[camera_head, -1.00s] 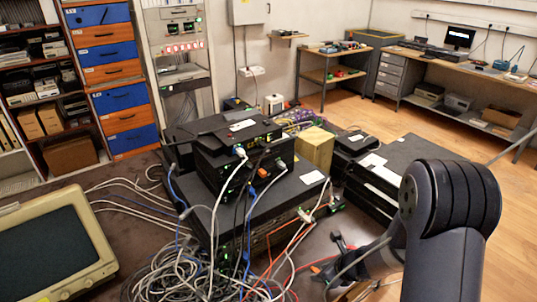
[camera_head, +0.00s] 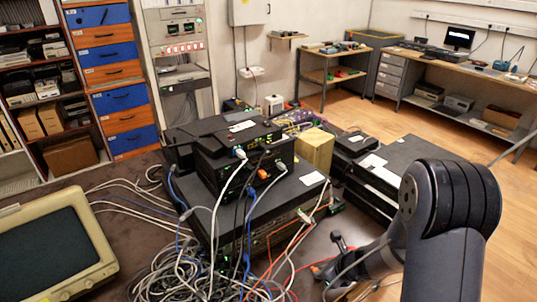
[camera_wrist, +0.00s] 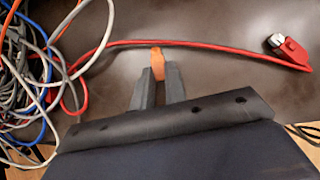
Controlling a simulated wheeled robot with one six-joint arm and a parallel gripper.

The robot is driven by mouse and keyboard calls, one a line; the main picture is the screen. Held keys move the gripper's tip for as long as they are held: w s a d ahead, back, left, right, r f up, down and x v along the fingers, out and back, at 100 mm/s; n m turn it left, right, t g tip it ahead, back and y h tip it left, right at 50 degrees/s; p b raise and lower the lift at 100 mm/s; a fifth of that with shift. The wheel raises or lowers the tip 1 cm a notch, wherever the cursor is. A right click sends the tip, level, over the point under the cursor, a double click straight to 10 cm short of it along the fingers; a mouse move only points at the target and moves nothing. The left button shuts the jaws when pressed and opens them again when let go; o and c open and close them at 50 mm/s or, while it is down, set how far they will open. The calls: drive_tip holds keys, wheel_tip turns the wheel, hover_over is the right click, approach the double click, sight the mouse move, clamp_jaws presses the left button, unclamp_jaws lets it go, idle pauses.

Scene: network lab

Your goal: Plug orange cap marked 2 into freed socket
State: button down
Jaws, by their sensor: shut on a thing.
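My gripper (camera_wrist: 159,75) is shut on an orange cap (camera_wrist: 158,62), which sticks out beyond the fingertips in the wrist view. No number can be read on it. A red cable (camera_wrist: 205,43) runs just beyond the cap; I cannot tell if they touch. In the head view my gripper (camera_head: 340,243) is low, right of the front of the stacked network devices (camera_head: 265,205). The cap cannot be made out there. Another orange piece (camera_head: 263,173) sits on the front of the upper device among cables. I cannot tell which socket is free.
A red plug (camera_wrist: 290,52) lies on the dark surface at the red cable's right end. Tangled cables (camera_wrist: 28,65) lie to the left. Flat black units (camera_head: 385,170) stand right of the stack. An old monitor (camera_head: 50,245) is at the left.

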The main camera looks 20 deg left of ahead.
drive_tip(key=shift+r+p, duration=1.9)
drive_tip(key=shift+r, duration=0.45)
drive_tip(key=c, duration=2.1)
unclamp_jaws()
clamp_jaws()
drive_tip(key=w+a+r+p, duration=0.5)
drive_tip(key=w+a+r, duration=0.2)
drive_tip(key=r, duration=0.4)
drive_tip(key=w+a+r+m+p, duration=0.1)
drive_tip(key=w+a+r+p, duration=0.5)
drive_tip(key=w+a+r, duration=0.2)
drive_tip(key=shift+a+r+t, duration=0.3)
drive_tip(key=shift+a+r, duration=1)
drive_tip(key=shift+r, duration=0.6)
